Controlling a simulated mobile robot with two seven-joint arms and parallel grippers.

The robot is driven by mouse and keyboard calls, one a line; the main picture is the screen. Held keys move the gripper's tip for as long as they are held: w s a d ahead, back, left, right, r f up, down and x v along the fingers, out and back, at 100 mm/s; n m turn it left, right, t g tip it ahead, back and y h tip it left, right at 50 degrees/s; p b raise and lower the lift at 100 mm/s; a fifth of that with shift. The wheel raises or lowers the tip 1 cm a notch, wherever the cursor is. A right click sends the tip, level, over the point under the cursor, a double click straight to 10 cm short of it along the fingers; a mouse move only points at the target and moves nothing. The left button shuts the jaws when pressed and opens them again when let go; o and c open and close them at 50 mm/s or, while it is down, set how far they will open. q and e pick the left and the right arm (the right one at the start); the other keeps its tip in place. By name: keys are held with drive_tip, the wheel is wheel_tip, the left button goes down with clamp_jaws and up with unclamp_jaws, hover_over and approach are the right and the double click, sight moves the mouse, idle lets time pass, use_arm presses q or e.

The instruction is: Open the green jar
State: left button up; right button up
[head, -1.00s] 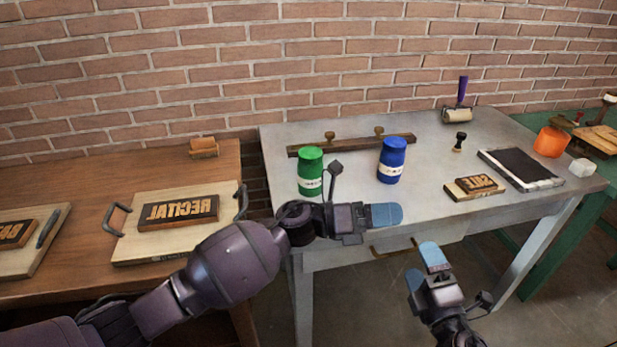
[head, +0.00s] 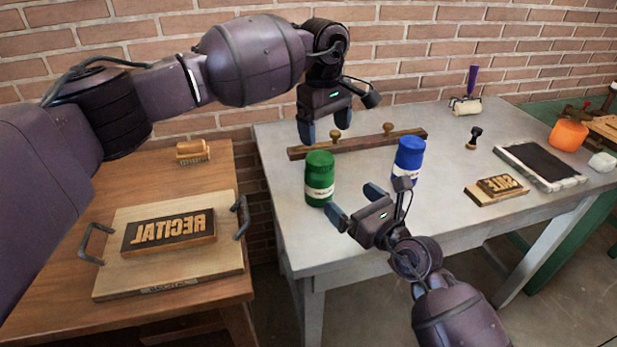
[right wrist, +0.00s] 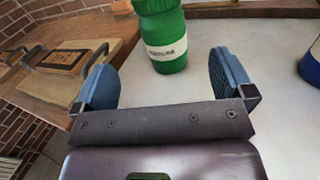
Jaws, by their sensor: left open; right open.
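The green jar (head: 319,178) stands upright with its lid on, near the left end of the grey table. In the right wrist view the jar (right wrist: 165,38) stands beyond and between my right gripper's fingers, its top cut off by the frame edge. My right gripper (head: 355,205) is open and empty, at the right front of the jar and apart from it. My left gripper (head: 325,132) is open, pointing down above and behind the jar, with nothing between its fingers.
A blue jar (head: 408,158) stands right of the green jar. A wooden bar with knobs (head: 360,143) lies behind both. A letter block (head: 496,188), a dark inking slab (head: 541,163) and an orange cup (head: 568,135) are farther right. A wooden table (head: 130,215) stands at left.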

sight(328, 180)
use_arm(q)
drive_tip(key=shift+w+a+r+y, duration=0.3)
drive_tip(key=shift+a+r, duration=0.05)
drive_tip(key=shift+a, duration=0.05)
use_arm(e)
drive_tip(key=shift+w+a, duration=0.15)
drive_tip(key=shift+w, duration=0.1)
use_arm(q)
drive_tip(key=shift+a+r, duration=0.1)
use_arm(e)
drive_tip(key=shift+w+a+n, duration=0.1)
drive_tip(key=shift+w+n, duration=0.1)
drive_tip(key=shift+n, duration=0.1)
drive_tip(key=x, duration=1)
drive_tip(key=shift+a, duration=0.1)
drive_tip(key=c, duration=1.4)
use_arm(q)
drive_tip(key=shift+r, duration=0.15)
use_arm(e)
drive_tip(key=c, duration=0.4)
use_arm(q)
drive_tip(key=m, duration=0.7)
drive_tip(key=shift+r, duration=0.1)
drive_tip(key=m, duration=0.6)
drive_tip(key=shift+m, duration=0.3)
use_arm(e)
drive_tip(key=shift+f, duration=0.1)
use_arm(q)
drive_tip(key=shift+f, duration=4.05)
